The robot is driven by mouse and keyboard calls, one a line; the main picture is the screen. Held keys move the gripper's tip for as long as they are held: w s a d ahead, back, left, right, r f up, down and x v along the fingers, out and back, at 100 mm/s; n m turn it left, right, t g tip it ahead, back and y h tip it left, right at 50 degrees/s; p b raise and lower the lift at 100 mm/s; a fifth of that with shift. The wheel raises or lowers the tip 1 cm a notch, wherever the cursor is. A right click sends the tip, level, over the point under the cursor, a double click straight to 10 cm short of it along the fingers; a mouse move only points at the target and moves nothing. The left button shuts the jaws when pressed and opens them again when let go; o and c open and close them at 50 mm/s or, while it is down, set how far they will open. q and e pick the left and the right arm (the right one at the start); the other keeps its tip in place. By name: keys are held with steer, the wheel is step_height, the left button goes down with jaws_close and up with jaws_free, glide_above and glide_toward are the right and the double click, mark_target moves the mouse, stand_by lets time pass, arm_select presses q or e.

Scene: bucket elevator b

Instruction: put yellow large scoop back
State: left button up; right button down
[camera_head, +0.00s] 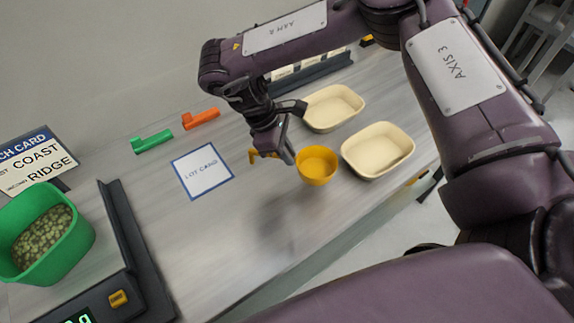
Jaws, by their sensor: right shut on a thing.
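The yellow large scoop (317,167) is right of the table's middle, its round bowl facing up and looking empty. My right gripper (275,150) is shut on the scoop's handle, at the left of the bowl. Part of the handle sticks out to the left of the fingers. A shadow on the table below and left suggests that the scoop is held above the surface. My left gripper is out of view.
Two cream trays (345,152) (310,112) stand beside the scoop. A green scoop (152,142) and an orange scoop (201,119) lie at the back. A lot card (181,186) lies mid-table.

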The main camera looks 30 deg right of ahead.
steer(key=shift+f, duration=2.75)
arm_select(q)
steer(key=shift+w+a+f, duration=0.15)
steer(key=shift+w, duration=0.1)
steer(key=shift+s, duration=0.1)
arm_select(e)
steer(key=shift+f, duration=0.1)
steer(key=c, duration=1.5)
jaws_free()
steer(key=shift+o, duration=0.2)
steer(key=v, duration=1.2)
steer(key=shift+b, duration=0.35)
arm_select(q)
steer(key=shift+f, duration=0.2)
